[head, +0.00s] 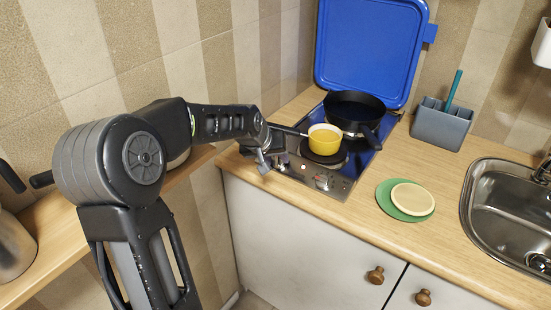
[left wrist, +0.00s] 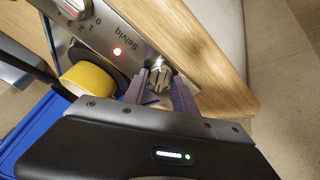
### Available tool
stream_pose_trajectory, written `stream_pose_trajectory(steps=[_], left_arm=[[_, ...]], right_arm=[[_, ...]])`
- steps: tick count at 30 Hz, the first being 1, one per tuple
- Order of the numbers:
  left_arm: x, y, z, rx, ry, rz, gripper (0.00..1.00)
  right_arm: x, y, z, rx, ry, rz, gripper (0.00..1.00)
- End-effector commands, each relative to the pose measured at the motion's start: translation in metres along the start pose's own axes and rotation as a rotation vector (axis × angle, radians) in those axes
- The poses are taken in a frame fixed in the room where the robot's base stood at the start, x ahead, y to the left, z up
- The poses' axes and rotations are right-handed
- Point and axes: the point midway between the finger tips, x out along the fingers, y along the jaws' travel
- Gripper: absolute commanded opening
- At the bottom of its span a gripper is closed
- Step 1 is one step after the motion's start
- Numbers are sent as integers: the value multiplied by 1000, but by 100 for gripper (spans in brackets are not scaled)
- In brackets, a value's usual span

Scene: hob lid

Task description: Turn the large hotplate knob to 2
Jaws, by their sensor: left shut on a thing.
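The hob (head: 350,183) is set in the counter and has two knobs on its front strip. My left gripper (head: 276,164) is at the left knob. In the left wrist view, its two fingers (left wrist: 161,90) are on either side of this metal knob (left wrist: 160,76) and shut on it. The scale around the gripped knob is mostly hidden, so I cannot read its setting. The other knob (head: 321,182) stands free to the right; it also shows in the left wrist view (left wrist: 75,8) beside printed numbers. A red light (left wrist: 116,51) glows between the knobs. My right gripper is not in view.
A yellow pot (head: 323,139) stands on the front hotplate and a black pan (head: 352,106) behind it. The blue lid (head: 370,50) stands raised at the back. A green plate (head: 384,199) with a pale disc, a grey holder (head: 440,125) and a sink (head: 485,205) are to the right.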

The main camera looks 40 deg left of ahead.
Motion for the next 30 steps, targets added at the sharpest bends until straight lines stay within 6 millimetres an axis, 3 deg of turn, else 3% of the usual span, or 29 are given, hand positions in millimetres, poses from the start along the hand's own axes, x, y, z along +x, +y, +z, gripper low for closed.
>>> stream_pose_trajectory(steps=[2,3,10,20,30], left_arm=[[0,0,0,0,-1,0,0],[0,0,0,0,-2,0,35],[0,0,0,-1,-1,0,54],[-3,0,0,-1,1,0,54],[-49,0,0,-1,3,0,54]], right_arm=[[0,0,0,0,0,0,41],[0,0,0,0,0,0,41],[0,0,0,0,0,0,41],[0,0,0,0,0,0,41],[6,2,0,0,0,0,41]])
